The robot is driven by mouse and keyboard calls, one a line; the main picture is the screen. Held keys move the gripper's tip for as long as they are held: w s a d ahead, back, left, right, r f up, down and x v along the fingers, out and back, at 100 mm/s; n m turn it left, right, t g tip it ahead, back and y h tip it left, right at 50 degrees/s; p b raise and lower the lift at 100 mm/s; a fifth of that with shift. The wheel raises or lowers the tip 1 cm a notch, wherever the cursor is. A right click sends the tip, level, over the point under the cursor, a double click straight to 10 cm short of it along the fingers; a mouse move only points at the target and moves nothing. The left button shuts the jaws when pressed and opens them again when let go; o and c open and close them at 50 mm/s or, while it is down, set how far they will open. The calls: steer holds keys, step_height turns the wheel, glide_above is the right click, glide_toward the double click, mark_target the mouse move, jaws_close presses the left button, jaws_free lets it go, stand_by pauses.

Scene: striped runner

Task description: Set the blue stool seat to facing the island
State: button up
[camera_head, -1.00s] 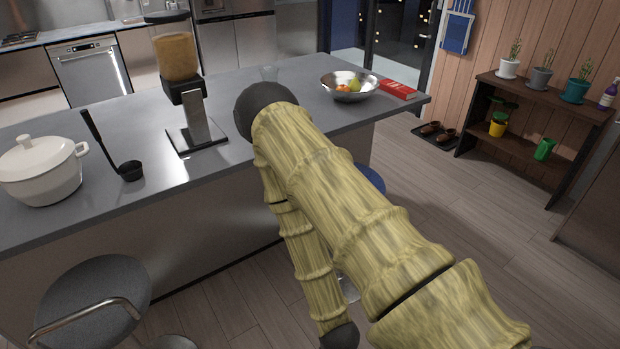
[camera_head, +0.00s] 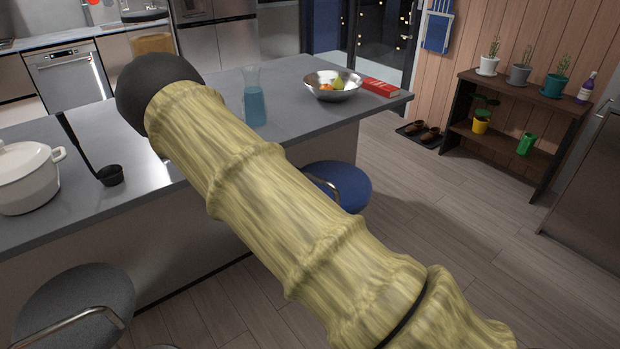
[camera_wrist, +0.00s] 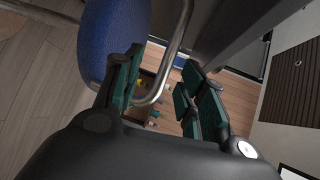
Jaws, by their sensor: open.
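The blue stool seat (camera_head: 348,186) shows right of my arm in the head view, close to the island (camera_head: 310,120), with a curved metal bar at its left side. My arm covers part of the stool. In the wrist view the blue seat (camera_wrist: 112,35) fills the upper left, and the metal bar (camera_wrist: 178,50) runs down between the fingers. My gripper (camera_wrist: 160,90) is open, its green-padded fingers either side of the bar; I cannot tell whether they touch it. My gripper is hidden in the head view.
A grey stool (camera_head: 75,300) stands at the lower left. On the island are a white pot (camera_head: 28,180), a ladle (camera_head: 110,175), a blue-filled carafe (camera_head: 254,100), a fruit bowl (camera_head: 331,88) and a red book (camera_head: 380,87).

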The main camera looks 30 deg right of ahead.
steer(key=shift+m+t+h, duration=0.3)
steer(key=shift+m, duration=0.1)
steer(key=x, duration=0.3)
steer(key=p+x, duration=0.1)
steer(key=x, duration=0.3)
steer(key=r+x, duration=0.1)
steer(key=x, duration=0.3)
steer(key=shift+w, duration=0.45)
jaws_close()
